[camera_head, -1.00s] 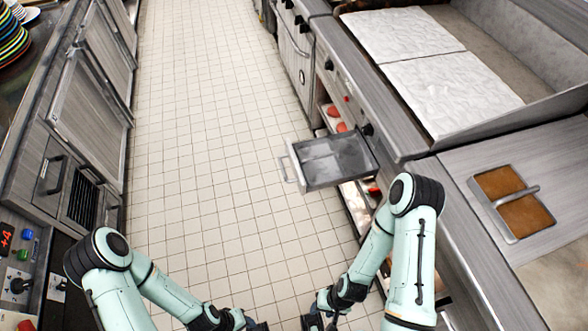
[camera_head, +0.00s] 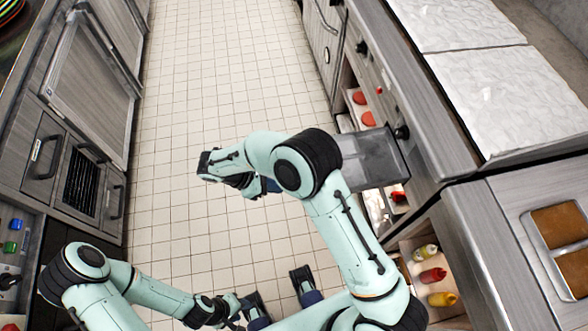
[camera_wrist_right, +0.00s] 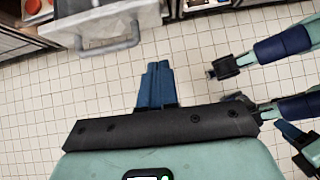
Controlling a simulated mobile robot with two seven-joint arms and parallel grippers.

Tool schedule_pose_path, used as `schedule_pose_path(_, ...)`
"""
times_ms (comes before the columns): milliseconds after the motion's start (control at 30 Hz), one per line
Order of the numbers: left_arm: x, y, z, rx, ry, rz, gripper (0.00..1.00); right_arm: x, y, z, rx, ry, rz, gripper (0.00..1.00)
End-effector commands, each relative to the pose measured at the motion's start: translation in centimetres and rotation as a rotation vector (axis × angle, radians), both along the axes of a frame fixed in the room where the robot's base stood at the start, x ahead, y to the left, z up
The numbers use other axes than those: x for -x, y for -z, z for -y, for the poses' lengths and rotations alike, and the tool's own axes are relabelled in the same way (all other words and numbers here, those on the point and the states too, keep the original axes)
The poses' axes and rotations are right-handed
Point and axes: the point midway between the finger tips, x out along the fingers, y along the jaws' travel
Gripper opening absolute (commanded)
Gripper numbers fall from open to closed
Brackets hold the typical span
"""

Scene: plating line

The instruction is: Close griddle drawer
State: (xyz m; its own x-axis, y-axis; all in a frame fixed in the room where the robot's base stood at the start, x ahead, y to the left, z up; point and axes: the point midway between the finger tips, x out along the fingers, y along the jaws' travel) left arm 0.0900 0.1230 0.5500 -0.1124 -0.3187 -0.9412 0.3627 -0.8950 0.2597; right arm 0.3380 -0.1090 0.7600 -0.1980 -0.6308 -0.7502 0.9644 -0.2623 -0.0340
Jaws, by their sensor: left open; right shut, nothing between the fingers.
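The griddle drawer (camera_head: 372,157) is a grey metal tray pulled out from the cabinet front below the griddle. Its handle side is hidden behind my right arm in the head view. In the right wrist view the drawer front (camera_wrist_right: 75,32) and its grey bar handle (camera_wrist_right: 112,44) show at the upper left, beyond my right gripper's fingers. My right gripper (camera_wrist_right: 157,84) is shut and empty, apart from the handle, over the floor. In the head view it is partly hidden by my arm (camera_head: 266,187). My left gripper (camera_head: 238,303) is open and low at the bottom, far from the drawer.
The griddle (camera_head: 520,90) has white slabs on top. Shelves below hold red items (camera_head: 362,108) and several sauce bottles (camera_head: 433,275). A cabinet row (camera_head: 45,150) lines the left side. The tiled floor (camera_head: 190,110) between is clear.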

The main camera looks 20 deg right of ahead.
Motion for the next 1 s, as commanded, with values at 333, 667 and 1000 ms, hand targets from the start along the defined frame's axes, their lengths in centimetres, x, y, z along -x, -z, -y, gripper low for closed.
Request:
schedule_pose_path(333, 0.1, 0.4, 0.0, 0.0, 0.0, -0.002, 0.43, -0.6, -0.8, 1.5, 0.073, -0.031, 0.013, 0.0)
schedule_pose_path(667, 0.2, 0.7, 0.0, 0.0, 0.0, -0.003, 0.43, 0.6, 4.2, 6.3, 0.072, -0.029, 0.011, 0.0)
schedule_pose_path(1000, 0.1, 0.4, 0.0, 0.0, 0.0, -0.002, 0.43, 1.5, 4.7, 10.3, 0.069, -0.031, 0.015, 0.0)
